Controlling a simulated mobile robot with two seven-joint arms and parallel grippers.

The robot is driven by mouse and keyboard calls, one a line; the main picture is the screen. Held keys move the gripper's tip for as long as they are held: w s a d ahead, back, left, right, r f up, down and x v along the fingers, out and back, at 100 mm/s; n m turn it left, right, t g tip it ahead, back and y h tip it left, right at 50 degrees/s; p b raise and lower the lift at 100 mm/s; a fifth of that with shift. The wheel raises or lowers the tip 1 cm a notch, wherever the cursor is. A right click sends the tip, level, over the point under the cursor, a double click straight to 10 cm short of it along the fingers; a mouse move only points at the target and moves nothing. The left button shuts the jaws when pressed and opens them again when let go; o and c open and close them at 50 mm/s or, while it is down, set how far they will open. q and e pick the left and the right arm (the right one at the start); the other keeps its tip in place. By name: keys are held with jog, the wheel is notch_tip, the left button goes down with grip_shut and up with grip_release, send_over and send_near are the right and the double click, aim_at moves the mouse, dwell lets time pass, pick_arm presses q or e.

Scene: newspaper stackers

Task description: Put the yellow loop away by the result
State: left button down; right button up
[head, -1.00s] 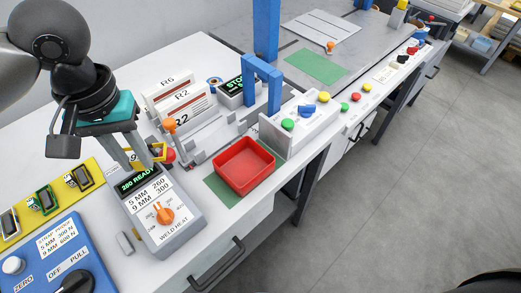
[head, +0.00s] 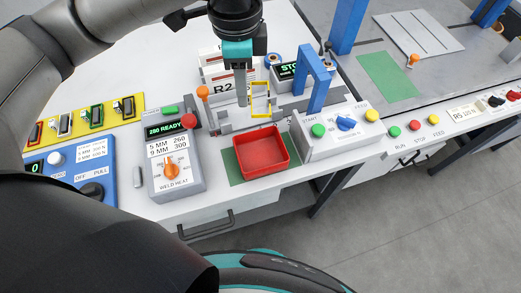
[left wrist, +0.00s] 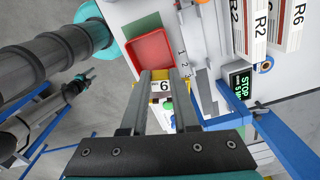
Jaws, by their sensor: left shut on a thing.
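The yellow loop (head: 261,101) is held by my left gripper (head: 243,98), upright behind the red tray (head: 262,152). It also shows between the two fingers in the left wrist view (left wrist: 162,86), with a "6" or "9" tag on it. Whether it touches the bench fixture (head: 235,118) cannot be told. The fixture stands behind the tray, with numbers on its face in the wrist view. A display (left wrist: 241,85) reads STOP with small text below. My right gripper (left wrist: 78,80) seems to show small at the left of the wrist view; its jaws are unclear.
The weld heat box (head: 170,160) reads 280 READY. A yellow rack (head: 90,116) with several coloured clips stands at left, behind a blue unit (head: 82,170). A blue post frame (head: 318,78) and button box (head: 342,135) stand at right.

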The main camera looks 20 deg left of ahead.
pick_arm(q)
jog(key=m, duration=0.2)
jog(key=r+m+p, duration=0.1)
jog(key=shift+w+d+m, duration=0.15)
jog(key=shift+d+m, duration=0.2)
jog(key=shift+m, duration=0.05)
jog(key=m, duration=0.1)
jog(key=m+p, duration=0.1)
jog(key=m, duration=0.1)
jog(key=shift+w+d+r+m, duration=0.1)
jog(key=shift+d+r+m, duration=0.2)
jog(key=shift+r, duration=0.05)
jog(key=m+p, duration=0.2)
jog(key=m, duration=0.3)
jog(key=m+b, duration=0.3)
send_over(257, 149)
notch_tip(257, 149, down, 19)
jog(key=shift+d+r, duration=0.1)
jog(key=shift+f, duration=0.65)
